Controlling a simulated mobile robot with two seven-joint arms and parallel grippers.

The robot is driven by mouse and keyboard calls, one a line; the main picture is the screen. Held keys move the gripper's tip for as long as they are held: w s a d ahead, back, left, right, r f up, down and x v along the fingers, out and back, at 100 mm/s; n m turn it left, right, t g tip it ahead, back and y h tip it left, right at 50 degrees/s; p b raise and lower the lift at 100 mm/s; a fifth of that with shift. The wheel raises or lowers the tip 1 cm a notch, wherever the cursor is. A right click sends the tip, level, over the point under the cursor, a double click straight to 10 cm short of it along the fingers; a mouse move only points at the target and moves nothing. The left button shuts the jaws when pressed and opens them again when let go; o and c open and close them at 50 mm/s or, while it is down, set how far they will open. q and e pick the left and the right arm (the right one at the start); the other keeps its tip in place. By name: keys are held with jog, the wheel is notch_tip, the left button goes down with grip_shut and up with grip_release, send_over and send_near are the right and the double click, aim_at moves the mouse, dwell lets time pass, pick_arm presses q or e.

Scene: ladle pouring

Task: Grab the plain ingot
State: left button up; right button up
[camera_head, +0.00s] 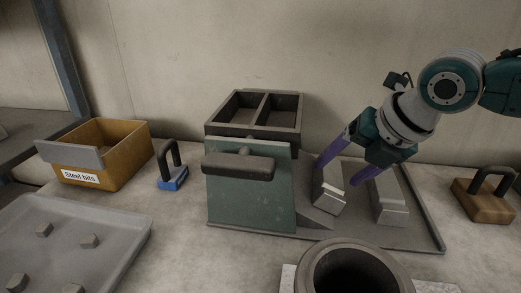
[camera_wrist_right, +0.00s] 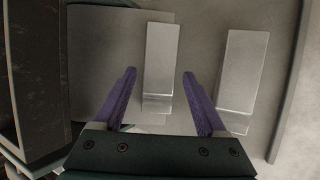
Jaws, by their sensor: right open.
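Two silvery ingots lie side by side on a grey tray (camera_head: 427,226) at the right. The left ingot (camera_head: 328,199) also shows in the right wrist view (camera_wrist_right: 162,55), and so does the right ingot (camera_wrist_right: 243,65), which is at the right in the head view (camera_head: 388,205). No marking is visible on either, so I cannot tell which is the plain one. My right gripper (camera_head: 338,175) is open, pointing down, with its purple fingers on either side of the left ingot. In the wrist view (camera_wrist_right: 159,75) both fingers appear apart from it. My left gripper is out of view.
A green mould box with a dark handle (camera_head: 250,200) stands close left of the ingots. A round dark crucible (camera_head: 355,260) is in front. A wood-based handled block (camera_head: 484,200) is at right, and a yellow "Steel bits" bin (camera_head: 125,160) at left.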

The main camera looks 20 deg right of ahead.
jog(key=shift+x, duration=1.2)
grip_shut()
